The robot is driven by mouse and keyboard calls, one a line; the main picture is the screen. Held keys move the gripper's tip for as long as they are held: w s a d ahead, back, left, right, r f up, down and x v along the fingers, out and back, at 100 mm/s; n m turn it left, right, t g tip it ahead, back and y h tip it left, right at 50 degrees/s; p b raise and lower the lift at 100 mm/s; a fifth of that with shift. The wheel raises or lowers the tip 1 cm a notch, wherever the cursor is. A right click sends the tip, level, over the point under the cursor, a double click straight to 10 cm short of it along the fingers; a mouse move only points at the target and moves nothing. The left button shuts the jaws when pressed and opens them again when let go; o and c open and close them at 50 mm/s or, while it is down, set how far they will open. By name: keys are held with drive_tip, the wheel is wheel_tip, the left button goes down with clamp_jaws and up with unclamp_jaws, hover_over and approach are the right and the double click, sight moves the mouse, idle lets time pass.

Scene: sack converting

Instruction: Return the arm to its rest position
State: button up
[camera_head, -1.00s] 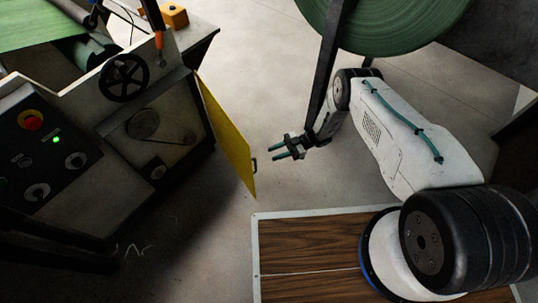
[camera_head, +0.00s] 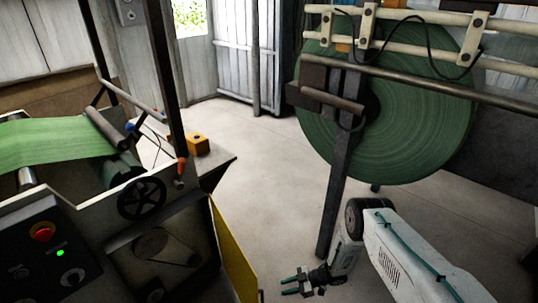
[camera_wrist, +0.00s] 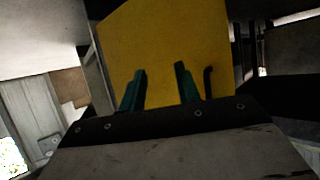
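My gripper (camera_head: 291,284) is low in the head view, with its two teal fingers pointing left and apart from each other. Nothing is between them. In the wrist view the gripper (camera_wrist: 160,88) shows the same open gap, with a yellow panel (camera_wrist: 165,40) beyond it. My arm reaches up from the lower right and bends at the wrist. In the head view the yellow panel (camera_head: 232,255) hangs open from the machine, a short way left of the fingertips.
The machine (camera_head: 165,215) at the left has a control box (camera_head: 45,255), a black handwheel (camera_head: 141,199) and green sheet (camera_head: 60,145). A big green roll (camera_head: 425,130) hangs at the right on a dark stand (camera_head: 338,195) close to my arm. Concrete floor (camera_head: 270,170) lies clear between them.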

drive_tip(key=w+d+r+m+t+h, duration=0.45)
drive_tip(key=w+d+r+h, duration=0.45)
drive_tip(key=w+d+r, duration=0.4)
drive_tip(key=s+d+r+m+g+h, duration=0.1)
drive_tip(key=d+r+m+h, duration=0.3)
drive_tip(key=r, duration=0.6)
drive_tip(key=s+d+r+m+g+h, duration=0.1)
drive_tip(key=d+r+m+h, duration=0.1)
drive_tip(key=d+r, duration=0.65)
drive_tip(key=s+a+r+m+g+h, duration=0.1)
drive_tip(key=s+r+m, duration=0.1)
drive_tip(key=s+r, duration=0.7)
drive_tip(key=s+r+m+g, duration=0.2)
drive_tip(key=s+r, duration=0.4)
drive_tip(key=r, duration=0.7)
drive_tip(key=s+a+r+m+t+y, duration=0.1)
drive_tip(key=s+a+r+m, duration=0.1)
drive_tip(key=s+r, duration=0.7)
drive_tip(key=s+a+r+m+t+y, duration=0.1)
drive_tip(key=s+a+r+y, duration=0.1)
drive_tip(key=s+r, duration=0.8)
drive_tip(key=s+a, duration=0.1)
drive_tip(key=s, duration=0.7)
drive_tip(key=shift+s+a+r+m, duration=0.2)
drive_tip(key=shift+s+a+m, duration=0.05)
drive_tip(key=shift+a+m, duration=0.15)
